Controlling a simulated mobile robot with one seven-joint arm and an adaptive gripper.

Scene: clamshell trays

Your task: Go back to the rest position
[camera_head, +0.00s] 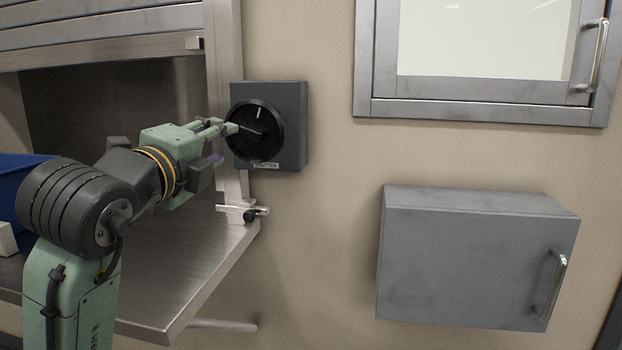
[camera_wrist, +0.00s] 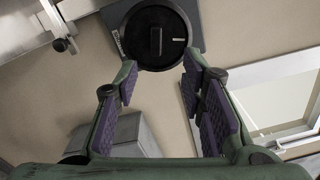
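My gripper (camera_head: 230,127) is at the end of my green arm, in front of a grey wall box with a round black dial (camera_head: 256,131). The box carries a small label that seems to read "SHUTTER". In the wrist view my gripper (camera_wrist: 160,95) has its two purple-padded fingers spread apart with nothing between them. The dial (camera_wrist: 155,50) shows beyond the fingertips, with its raised handle between them in the picture. Whether a fingertip touches the dial, I cannot tell.
A metal bench (camera_head: 190,290) with a partly raised shutter (camera_head: 100,30) stands at the left, with a blue bin (camera_head: 12,185) on it. A grey wall cabinet (camera_head: 470,260) is at lower right, and a framed window door (camera_head: 480,110) above it. Bare wall lies between.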

